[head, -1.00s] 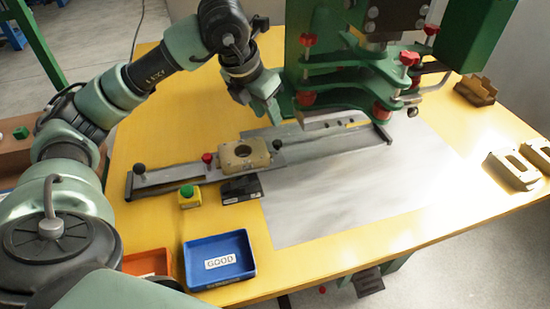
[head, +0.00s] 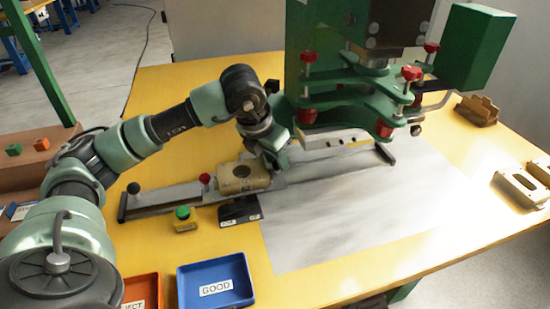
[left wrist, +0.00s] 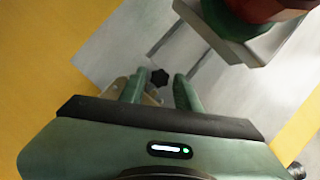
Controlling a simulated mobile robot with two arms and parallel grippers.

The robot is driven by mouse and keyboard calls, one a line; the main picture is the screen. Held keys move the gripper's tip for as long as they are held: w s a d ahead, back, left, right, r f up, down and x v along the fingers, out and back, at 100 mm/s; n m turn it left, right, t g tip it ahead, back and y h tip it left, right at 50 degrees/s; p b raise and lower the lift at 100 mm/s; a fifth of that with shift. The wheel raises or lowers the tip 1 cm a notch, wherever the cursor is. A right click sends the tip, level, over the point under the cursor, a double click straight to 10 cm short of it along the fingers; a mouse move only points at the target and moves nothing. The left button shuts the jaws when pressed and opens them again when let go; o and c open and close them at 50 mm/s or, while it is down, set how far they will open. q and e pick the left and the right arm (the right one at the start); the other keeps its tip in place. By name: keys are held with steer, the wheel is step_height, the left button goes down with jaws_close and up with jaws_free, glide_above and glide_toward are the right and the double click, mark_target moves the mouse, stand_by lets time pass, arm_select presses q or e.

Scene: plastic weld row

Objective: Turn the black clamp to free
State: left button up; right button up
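The black clamp knob (left wrist: 159,77), star-shaped, shows in the left wrist view between the two fingertips of my left gripper (left wrist: 160,84). The fingers are apart, with gaps on both sides of the knob. In the head view my left gripper (head: 274,160) is low over the rail, at the right end of the tan part (head: 243,178), and hides the knob. The tan part sits on the long grey slide rail (head: 160,199). A red knob (head: 206,179) stands at the part's left. My right gripper is not in view.
The green press head (head: 345,100) with red knobs stands close right of my gripper. A green button (head: 183,213), a black block (head: 240,211), a blue GOOD tray (head: 216,288) and a red tray (head: 142,290) lie in front. Tan parts (head: 522,187) lie at right.

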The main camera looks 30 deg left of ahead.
arm_select(q)
jaws_close()
